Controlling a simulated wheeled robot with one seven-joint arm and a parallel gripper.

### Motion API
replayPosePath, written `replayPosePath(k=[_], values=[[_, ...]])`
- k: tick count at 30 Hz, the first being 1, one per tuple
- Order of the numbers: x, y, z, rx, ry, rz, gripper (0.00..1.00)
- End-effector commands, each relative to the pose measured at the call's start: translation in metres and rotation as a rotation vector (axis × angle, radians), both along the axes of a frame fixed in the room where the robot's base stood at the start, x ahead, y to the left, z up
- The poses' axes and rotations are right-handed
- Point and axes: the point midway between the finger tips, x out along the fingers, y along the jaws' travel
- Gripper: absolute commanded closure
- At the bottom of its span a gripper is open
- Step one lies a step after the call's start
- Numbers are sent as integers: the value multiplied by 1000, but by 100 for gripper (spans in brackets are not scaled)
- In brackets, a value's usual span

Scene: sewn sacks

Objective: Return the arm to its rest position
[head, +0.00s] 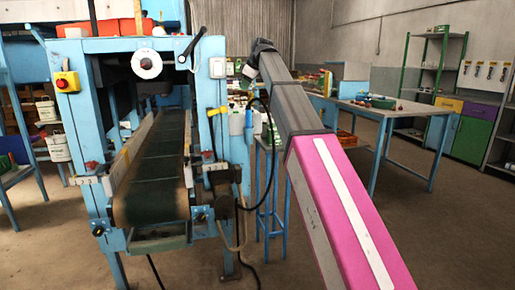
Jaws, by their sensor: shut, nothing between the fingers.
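My arm, with a pink link and a grey link, rises from the bottom right to the upper middle of the head view. At its far end is my dark gripper (250,71), small in the picture and pointing down, just right of the blue machine frame. It is shut, and nothing shows in it. It appears against the background of the work tables, and I cannot tell its exact distance from the machine. No sack is clearly visible.
A blue machine with a dark conveyor belt (160,165) stands at left, close to my arm. A blue table (375,108) with small items is behind at right, near a green shelf (432,65) and colored cabinets (478,128). The floor (450,225) at right is clear.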

Motion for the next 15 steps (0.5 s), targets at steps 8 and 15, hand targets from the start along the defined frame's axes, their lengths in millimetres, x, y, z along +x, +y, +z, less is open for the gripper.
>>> replayPosePath(k=[8,15], values=[[-10,-46,-151,-4,144,-237,100],[-34,-86,-265,-11,251,-438,100]])
